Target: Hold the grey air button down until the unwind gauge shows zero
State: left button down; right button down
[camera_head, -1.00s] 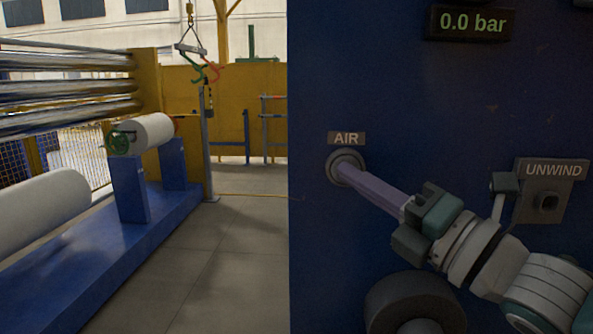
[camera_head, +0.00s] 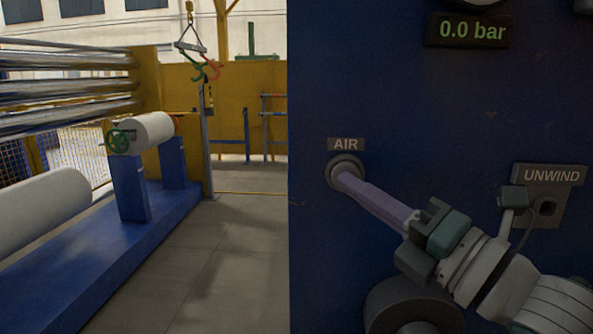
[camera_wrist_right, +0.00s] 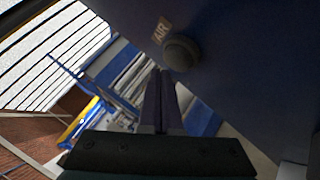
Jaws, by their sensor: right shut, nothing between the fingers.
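The grey air button (camera_head: 344,165) is on the dark blue panel under the AIR label (camera_head: 346,144). The gauge display (camera_head: 468,30) above reads 0.0 bar. My right gripper (camera_head: 345,182) is shut and empty, with its long fingers pointing at the button. Its tips overlap the button's lower edge in the head view. In the right wrist view the rounded button (camera_wrist_right: 181,53) shows just beyond and beside the fingertips (camera_wrist_right: 160,73). I cannot tell whether they touch it. My left gripper is out of view.
The UNWIND plate (camera_head: 550,175) with a dark square fitting is to the right, partly behind my right wrist. A dark round part (camera_head: 415,305) protrudes below. On the left, a white film roll (camera_head: 150,132) rests on blue stands, with open floor (camera_head: 220,270) nearby.

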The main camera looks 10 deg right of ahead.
jog(key=s+p, duration=0.1)
jog(key=s, duration=0.1)
jog(key=s+a+p, duration=0.1)
jog(key=s, duration=0.1)
jog(key=shift+s+a, duration=0.2)
jog(key=shift+s, duration=0.2)
dwell(0.4)
